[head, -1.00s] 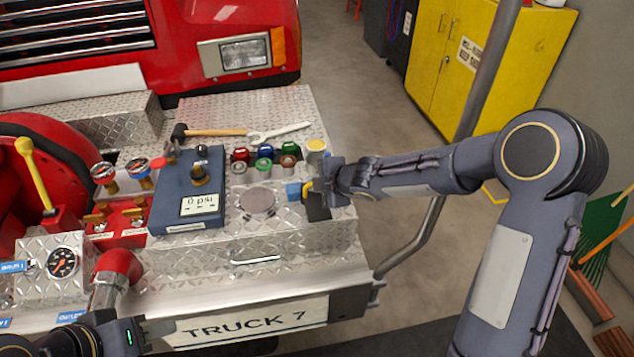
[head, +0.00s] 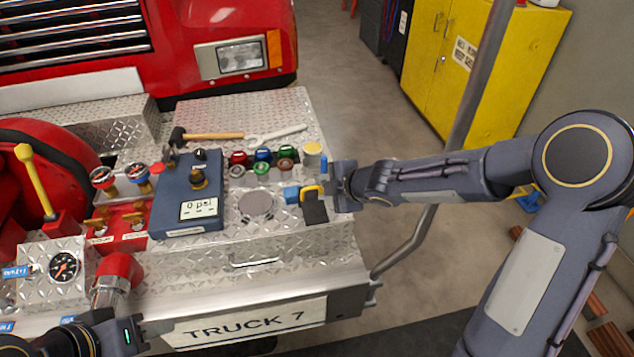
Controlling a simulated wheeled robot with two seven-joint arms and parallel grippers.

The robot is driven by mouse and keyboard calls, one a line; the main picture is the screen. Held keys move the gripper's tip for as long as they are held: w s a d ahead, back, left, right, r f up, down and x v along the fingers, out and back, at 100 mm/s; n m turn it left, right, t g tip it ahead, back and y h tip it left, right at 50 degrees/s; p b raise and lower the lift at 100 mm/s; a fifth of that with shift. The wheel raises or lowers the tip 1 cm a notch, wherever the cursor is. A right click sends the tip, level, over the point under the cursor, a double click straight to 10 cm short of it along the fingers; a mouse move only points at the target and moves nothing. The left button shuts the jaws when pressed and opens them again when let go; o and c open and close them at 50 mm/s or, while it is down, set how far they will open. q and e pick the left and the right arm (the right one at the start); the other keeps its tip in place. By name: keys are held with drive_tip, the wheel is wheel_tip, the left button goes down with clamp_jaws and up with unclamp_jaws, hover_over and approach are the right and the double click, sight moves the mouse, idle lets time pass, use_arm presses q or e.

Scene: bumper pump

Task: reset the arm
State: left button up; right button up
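My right arm comes in from the right, and its gripper (head: 338,186) is above the right edge of the diamond-plate deck (head: 285,225). My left gripper (head: 140,334) is low at the left, in front of the bumper by the TRUCK 7 plate (head: 245,322). Its fingers are too small and dark to read.
The deck carries a blue gauge box (head: 187,205) reading 0 psi, a hammer (head: 215,135), a wrench (head: 276,133), several coloured caps and a yellow-topped canister (head: 313,150). A grey pole (head: 480,85) stands behind my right arm. A yellow cabinet (head: 500,65) stands farther back.

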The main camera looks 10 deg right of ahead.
drive_tip(key=shift+v, duration=0.9)
drive_tip(key=s+d+r+m+h+b, duration=0.2)
drive_tip(key=s+d+r+m+h, duration=0.3)
drive_tip(key=s+d+m, duration=0.55)
drive_tip(key=s+a+f+m+g+y+b, duration=0.1)
drive_tip(key=s+m, duration=0.4)
drive_tip(key=s, duration=0.4)
drive_tip(key=s+a+f+m+g+y, duration=0.1)
drive_tip(key=s+a+m+y, duration=0.1)
drive_tip(key=s+m, duration=0.4)
drive_tip(key=s, duration=0.4)
drive_tip(key=shift+s+g+y+b, duration=0.25)
drive_tip(key=shift+g+y+b, duration=0.05)
drive_tip(key=shift+g+b, duration=0.1)
